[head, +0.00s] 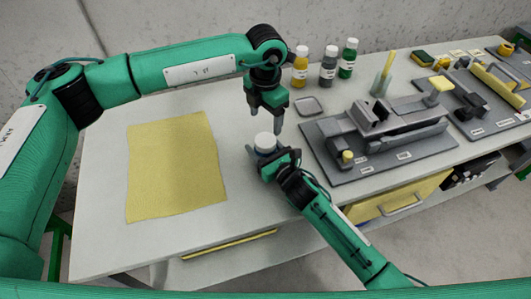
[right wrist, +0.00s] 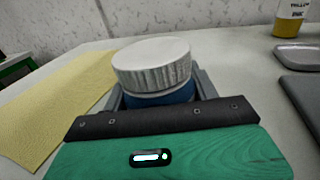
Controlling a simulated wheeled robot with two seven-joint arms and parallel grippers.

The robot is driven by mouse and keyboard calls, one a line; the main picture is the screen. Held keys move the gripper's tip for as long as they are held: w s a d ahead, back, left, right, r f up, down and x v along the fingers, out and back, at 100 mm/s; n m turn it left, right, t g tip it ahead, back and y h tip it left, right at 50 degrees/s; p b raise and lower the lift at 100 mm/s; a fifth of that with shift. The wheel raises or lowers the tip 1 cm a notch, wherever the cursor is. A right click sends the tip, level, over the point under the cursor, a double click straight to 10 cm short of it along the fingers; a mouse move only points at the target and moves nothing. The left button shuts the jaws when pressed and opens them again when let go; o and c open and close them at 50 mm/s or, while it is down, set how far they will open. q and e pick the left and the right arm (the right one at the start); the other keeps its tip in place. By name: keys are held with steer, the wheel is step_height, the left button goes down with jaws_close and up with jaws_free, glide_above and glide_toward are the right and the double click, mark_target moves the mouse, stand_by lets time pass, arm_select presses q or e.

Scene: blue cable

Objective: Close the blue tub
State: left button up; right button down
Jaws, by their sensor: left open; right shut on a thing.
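The blue tub (right wrist: 163,98) has a white ribbed lid (right wrist: 152,65) on top. In the right wrist view the lid looks slightly tilted; I cannot tell if it is tight. The lid also shows in the head view (head: 265,140). My right gripper (head: 262,157) is shut around the tub's blue body, low at the worktop, and hides most of it. My left gripper (head: 279,128) is open, pointing down, above and slightly right of the lid, with nothing seen between its fingers.
A yellow cloth (head: 175,170) lies flat to the left. A small grey tray (head: 309,107) and paint bottles (head: 328,65) stand behind. A grey fixture on a dark base plate (head: 380,150) is to the right. The worktop (head: 250,225) in front is clear.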

mark_target(265, 140)
arm_select(q)
steer(key=shift+f, duration=4)
steer(key=c, duration=1)
steer(key=o, duration=1.2)
